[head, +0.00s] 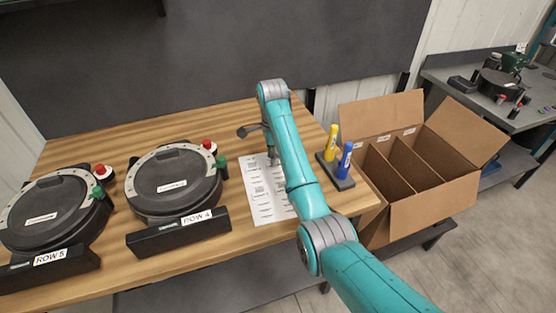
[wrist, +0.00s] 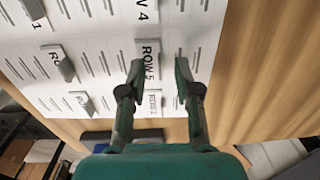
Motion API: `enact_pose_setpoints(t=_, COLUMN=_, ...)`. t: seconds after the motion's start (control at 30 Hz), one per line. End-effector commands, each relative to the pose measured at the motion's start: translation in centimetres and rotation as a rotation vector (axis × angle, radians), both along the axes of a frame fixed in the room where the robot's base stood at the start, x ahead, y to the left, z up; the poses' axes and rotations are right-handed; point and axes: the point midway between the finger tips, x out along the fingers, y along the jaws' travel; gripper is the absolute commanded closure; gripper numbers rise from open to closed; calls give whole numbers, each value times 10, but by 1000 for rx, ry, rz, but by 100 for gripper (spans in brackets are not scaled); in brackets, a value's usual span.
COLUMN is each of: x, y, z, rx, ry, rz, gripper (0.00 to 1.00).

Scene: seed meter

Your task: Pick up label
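A white label sheet (head: 262,203) lies flat on the wooden table, partly hidden by my arm in the head view. In the wrist view the sheet (wrist: 100,62) carries several small labels marked with row names. A label reading "ROW 5" (wrist: 148,58) appears between my fingers, and one reading "ROW 4" (wrist: 143,10) lies beyond it. My gripper (wrist: 158,66) is open, with its fingers apart on either side of the "ROW 5" label. I cannot tell whether they touch the sheet. In the head view my gripper (head: 273,158) is low over the sheet and partly hidden.
Two round black seed meters (head: 175,183) (head: 45,212) stand at left behind holders marked "ROW 4" (head: 180,233) and "ROW 5" (head: 50,263). A stand (head: 340,180) with yellow and blue markers is right of my arm. An open divided cardboard box (head: 432,212) stands further right.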

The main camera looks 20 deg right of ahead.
Motion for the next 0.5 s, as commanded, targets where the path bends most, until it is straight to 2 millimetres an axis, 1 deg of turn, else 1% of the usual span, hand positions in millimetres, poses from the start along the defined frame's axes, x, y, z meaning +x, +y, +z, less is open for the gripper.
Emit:
enact_pose_setpoints(t=0.1, x=-3, y=4, z=-6, rx=0, ry=-2, rz=-1, gripper=68)
enact_pose_setpoints(t=0.33, x=-3, y=5, z=-7, rx=0, ry=-1, rz=-1, gripper=68)
enact_pose_setpoints(t=0.37, x=-3, y=5, z=-7, rx=0, ry=-1, rz=-1, gripper=73)
enact_pose_setpoints(t=0.4, x=-3, y=5, z=-7, rx=0, ry=-1, rz=-1, gripper=82)
enact_pose_setpoints(t=0.5, x=-3, y=5, z=-7, rx=0, ry=-1, rz=-1, gripper=100)
